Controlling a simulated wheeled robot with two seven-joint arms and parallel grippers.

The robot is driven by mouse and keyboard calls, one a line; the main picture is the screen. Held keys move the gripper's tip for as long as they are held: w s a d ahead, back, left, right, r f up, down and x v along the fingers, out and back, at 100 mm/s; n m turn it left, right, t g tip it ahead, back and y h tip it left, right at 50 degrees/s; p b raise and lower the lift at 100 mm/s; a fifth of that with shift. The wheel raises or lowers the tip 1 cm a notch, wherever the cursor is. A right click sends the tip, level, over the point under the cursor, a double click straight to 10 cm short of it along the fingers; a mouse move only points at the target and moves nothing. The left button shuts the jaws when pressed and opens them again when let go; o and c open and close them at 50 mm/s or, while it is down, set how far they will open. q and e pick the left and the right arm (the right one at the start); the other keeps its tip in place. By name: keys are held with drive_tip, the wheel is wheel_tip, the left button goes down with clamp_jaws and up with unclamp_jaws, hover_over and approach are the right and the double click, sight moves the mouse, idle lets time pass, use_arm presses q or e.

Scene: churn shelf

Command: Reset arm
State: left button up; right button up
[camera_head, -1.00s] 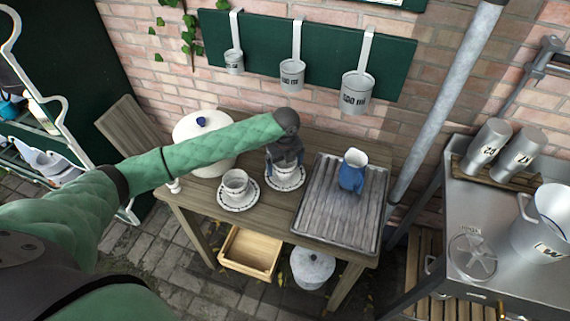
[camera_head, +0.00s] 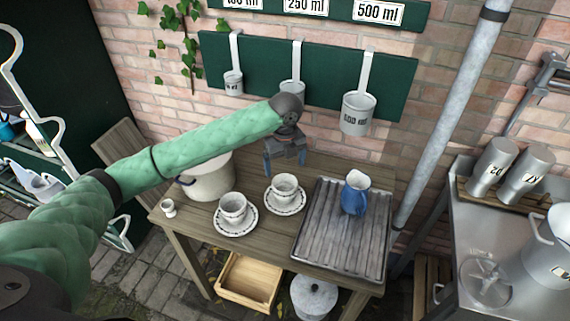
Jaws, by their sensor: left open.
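My left arm comes in from the left in its green sleeve. My left gripper (camera_head: 285,158) is open and empty, pointing down above the back of the wooden table (camera_head: 178,220). It is behind and above a white cup (camera_head: 284,188) that stands upright on a saucer (camera_head: 286,208). A second cup (camera_head: 233,208) stands on its own saucer (camera_head: 236,227) to the left and nearer. My right gripper does not show.
A white pot (camera_head: 208,180) stands behind my forearm, beside a small egg cup (camera_head: 168,208). A blue jug (camera_head: 355,193) stands on a ribbed metal tray (camera_head: 325,235). Measuring cups hang on a green board (camera_head: 330,75). A grey pipe (camera_head: 445,120) rises at the right.

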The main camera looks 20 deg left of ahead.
use_arm(q)
drive_tip(key=shift+r, duration=0.65)
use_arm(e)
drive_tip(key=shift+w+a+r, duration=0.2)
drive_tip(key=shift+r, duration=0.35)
